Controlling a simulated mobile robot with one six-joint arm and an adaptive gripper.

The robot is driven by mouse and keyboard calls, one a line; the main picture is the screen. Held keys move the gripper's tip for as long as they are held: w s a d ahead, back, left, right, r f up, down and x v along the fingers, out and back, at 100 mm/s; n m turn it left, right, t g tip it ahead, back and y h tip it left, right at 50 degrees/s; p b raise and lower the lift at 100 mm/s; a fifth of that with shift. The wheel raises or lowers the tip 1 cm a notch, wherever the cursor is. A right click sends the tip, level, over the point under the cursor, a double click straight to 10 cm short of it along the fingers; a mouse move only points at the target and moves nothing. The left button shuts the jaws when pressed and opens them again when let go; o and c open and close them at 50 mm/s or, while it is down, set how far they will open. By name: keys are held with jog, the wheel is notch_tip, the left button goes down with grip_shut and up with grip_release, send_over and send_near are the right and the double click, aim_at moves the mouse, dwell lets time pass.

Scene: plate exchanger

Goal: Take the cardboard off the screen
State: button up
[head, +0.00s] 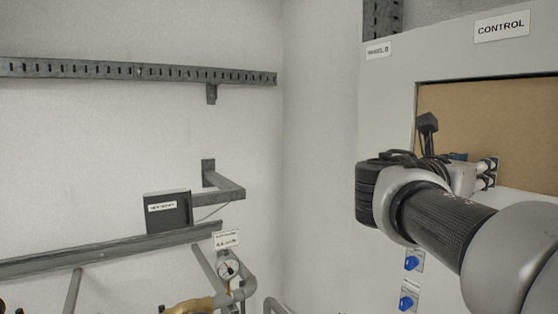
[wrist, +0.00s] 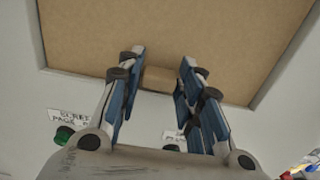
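The brown cardboard (head: 500,115) fills the recessed screen opening in the pale control panel (head: 385,120). In the wrist view the cardboard (wrist: 190,40) covers the upper part of the picture, and a small tab (wrist: 162,78) sticks out at its lower edge. My gripper (wrist: 163,75) is open, with its blue-padded fingers spread on either side of the tab. I see a gap between the tab and the right finger; contact on the left is unclear. In the head view my gripper (head: 488,172) is in front of the lower cardboard, partly hidden by my wrist.
Blue knobs (head: 411,263) sit on the panel below my arm. A green button (wrist: 64,135) and labels lie below the opening.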

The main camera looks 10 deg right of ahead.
jog(key=c, duration=0.6)
jog(key=shift+r+p, duration=0.35)
jog(key=shift+p, duration=0.05)
jog(key=shift+v, duration=0.75)
dwell(1.0)
jog(key=shift+v, duration=0.9)
jog(key=shift+v, duration=6)
jog(key=shift+f, duration=0.1)
